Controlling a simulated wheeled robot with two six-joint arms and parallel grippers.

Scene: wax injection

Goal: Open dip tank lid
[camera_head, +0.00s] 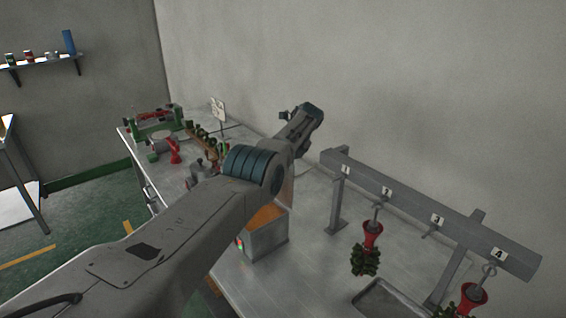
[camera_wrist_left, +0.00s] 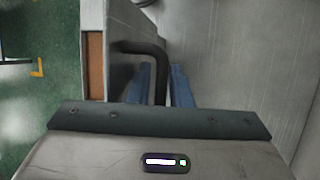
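The dip tank (camera_head: 265,240) is a grey box on the bench, partly hidden behind my left arm, with orange wax (camera_head: 262,216) showing at its top. In the left wrist view the wax shows as an orange strip (camera_wrist_left: 95,65) beside the grey lid (camera_wrist_left: 122,28), seen steeply raised. A black bent handle (camera_wrist_left: 150,48) comes off the lid. My left gripper (camera_wrist_left: 163,82) has its blue fingers on both sides of the handle, close against it. The fingertips are hidden in the head view. My right gripper is not in view.
A grey rack (camera_head: 430,213) with numbered hooks stands right of the tank, holding red and green wax trees (camera_head: 370,250). A metal tray (camera_head: 385,300) lies below it. Green and red equipment (camera_head: 155,125) stands at the bench's far end. A wall runs behind the bench.

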